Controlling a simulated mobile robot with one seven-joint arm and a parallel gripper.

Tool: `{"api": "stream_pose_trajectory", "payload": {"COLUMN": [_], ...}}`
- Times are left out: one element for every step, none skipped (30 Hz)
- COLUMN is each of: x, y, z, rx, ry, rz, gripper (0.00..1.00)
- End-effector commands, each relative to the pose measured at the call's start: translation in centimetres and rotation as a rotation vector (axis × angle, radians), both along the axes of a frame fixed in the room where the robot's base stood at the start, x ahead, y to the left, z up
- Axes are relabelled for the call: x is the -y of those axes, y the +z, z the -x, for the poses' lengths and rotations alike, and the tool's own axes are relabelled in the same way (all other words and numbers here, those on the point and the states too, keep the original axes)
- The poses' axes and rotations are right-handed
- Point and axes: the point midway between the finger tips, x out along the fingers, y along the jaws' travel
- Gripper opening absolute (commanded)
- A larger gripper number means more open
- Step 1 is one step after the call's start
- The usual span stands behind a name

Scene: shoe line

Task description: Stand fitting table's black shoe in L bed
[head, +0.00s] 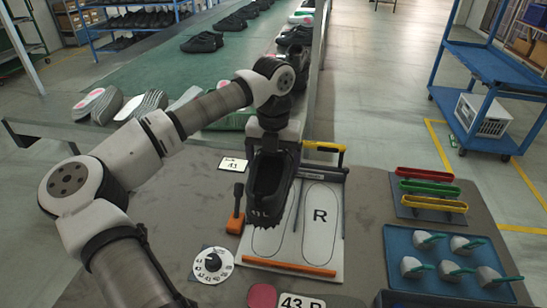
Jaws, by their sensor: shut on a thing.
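The black shoe (266,185) hangs from my gripper (273,142), which is shut on its far end. Its opening faces the camera, and pale marking shows on its near end, too small to read surely. The shoe is over the far part of the L bed (268,240), the left outline on the white fitting board (335,240). It hides that bed's letter and upper part. The shoe looks tilted; I cannot tell whether it touches the board. The R bed (320,198) beside it is empty.
A green conveyor (150,75) with shoes lies behind.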

Motion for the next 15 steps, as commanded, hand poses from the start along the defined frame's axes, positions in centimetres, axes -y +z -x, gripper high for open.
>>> {"api": "stream_pose_trajectory", "payload": {"x": [0.0,0.0,0.0,0.0,0.0,0.0,0.0,0.0,0.0,0.0,0.0,0.0,0.0,0.0,0.0], "y": [-0.3,-0.4,-0.7,-0.8,-1.0,-1.3,-1.6,-1.8,-2.1,-2.4,-2.6,-2.9,-3.2,-3.4,-3.7], "z": [0.0,0.0,0.0,0.0,0.0,0.0,0.0,0.0,0.0,0.0,0.0,0.0,0.0,0.0,0.0], "rx": [0.001,0.001,0.0,0.0,0.0,0.0,0.0,0.0,0.0,0.0,0.0,0.0,0.0,0.0,0.0], "ry": [0.0,0.0,0.0,0.0,0.0,0.0,0.0,0.0,0.0,0.0,0.0,0.0,0.0,0.0,0.0], "rz": [0.0,0.0,0.001,0.001,0.001,0.001,0.001,0.001,0.001,0.001,0.001,0.0,0.0,0.0,0.0], "gripper": [0.26,0.26,0.26,0.26,0.26,0.26,0.26,0.26,0.26,0.26,0.26,0.26,0.26,0.26,0.26]}}
